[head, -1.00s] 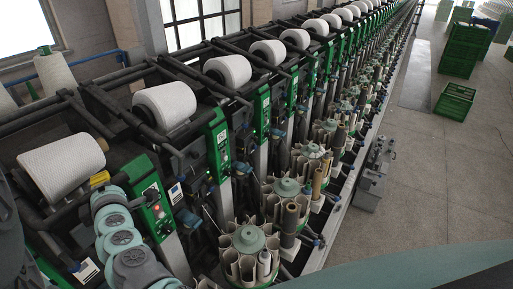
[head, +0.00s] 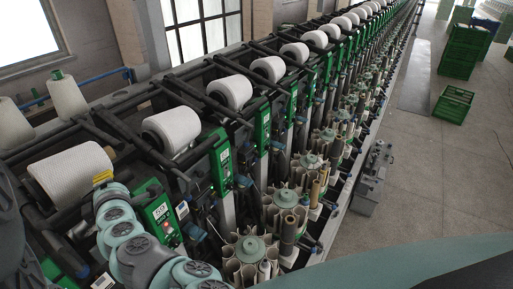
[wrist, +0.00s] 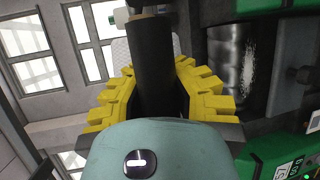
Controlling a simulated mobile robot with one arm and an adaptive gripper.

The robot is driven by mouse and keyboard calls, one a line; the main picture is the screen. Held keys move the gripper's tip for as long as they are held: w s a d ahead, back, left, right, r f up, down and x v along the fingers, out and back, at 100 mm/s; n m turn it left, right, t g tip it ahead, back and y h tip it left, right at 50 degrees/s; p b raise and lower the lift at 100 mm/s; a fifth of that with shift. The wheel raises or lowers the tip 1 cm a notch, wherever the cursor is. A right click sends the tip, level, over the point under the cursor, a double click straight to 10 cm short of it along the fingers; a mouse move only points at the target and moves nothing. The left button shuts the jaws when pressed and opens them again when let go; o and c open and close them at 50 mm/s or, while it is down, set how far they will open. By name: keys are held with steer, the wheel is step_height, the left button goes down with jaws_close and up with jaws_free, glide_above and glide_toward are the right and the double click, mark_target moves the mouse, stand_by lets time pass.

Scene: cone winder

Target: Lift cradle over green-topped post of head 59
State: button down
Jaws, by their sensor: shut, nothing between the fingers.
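In the head view my gripper (head: 103,178) shows as a small yellow patch at the end of my arm, beside the nearest white package (head: 70,172) on the winder. In the wrist view its yellow fingers (wrist: 158,92) lie on both sides of a dark cylindrical bar (wrist: 150,60) with a brown end; the fingertips are hidden behind it. The gripper is shut and holds nothing. A green-tipped thing (wrist: 121,16) shows beyond the bar; I cannot tell whether it is the post.
A green control panel (head: 158,212) stands close right of my arm. A row of white packages (head: 172,130) runs along the machine, with bobbin magazines (head: 250,250) below. Green crates (head: 453,104) stand on the floor at right; the aisle (head: 420,190) is largely clear.

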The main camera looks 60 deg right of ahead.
steer(key=shift+s+d+f, duration=0.2)
steer(key=shift+s+f, duration=0.1)
steer(key=c, duration=1.5)
jaws_free()
steer(key=shift+s+f, duration=0.15)
steer(key=o, duration=0.7)
steer(key=shift+o, duration=0.2)
steer(key=shift+a, duration=0.1)
steer(key=shift+w+r, duration=0.2)
steer(key=shift+r, duration=0.05)
